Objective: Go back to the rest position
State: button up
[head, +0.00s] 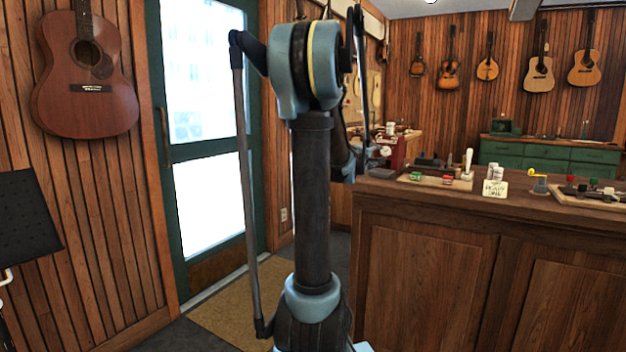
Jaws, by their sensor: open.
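My arm stands upright in the middle of the head view, with its blue-grey elbow at the top. Its far part folds down behind the dark upright link, which hides much of it. My gripper (371,158) shows only in part, small and dark, just right of that link near the counter's left end. It is open, and I see nothing held in it. Its fingertips are hard to make out against the clutter behind.
A wooden counter (428,262) fills the right, bearing a tray (459,184), a small sign (495,188) and a red device (398,152). A glass door (207,190), a floor mat (226,316), a wall guitar (88,105) and a black stand (27,222) are left.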

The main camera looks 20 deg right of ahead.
jog(key=s+a+f+m+g+y, duration=0.1)
jog(key=s+a+f+g+y, duration=0.2)
jog(key=s+a+f, duration=0.6)
jog(key=s+a+f+m+g+y, duration=0.2)
jog(key=s+a+f+y, duration=0.4)
jog(key=s+a+f, duration=0.4)
jog(key=s+a+f+m+g+y, duration=0.1)
jog(key=s+a+f+g+y, duration=0.2)
jog(key=s+a+f, duration=0.7)
jog(key=s+a, duration=0.3)
jog(key=a, duration=0.4)
jog(key=s+a+y, duration=0.1)
jog(key=s+a, duration=0.2)
jog(key=a, duration=0.4)
jog(key=shift+f+m+g+y, duration=0.25)
jog(key=shift+m+g+y, duration=0.05)
jog(key=shift+g, duration=0.1)
jog(key=shift+w+f, duration=0.2)
jog(key=shift+w, duration=0.2)
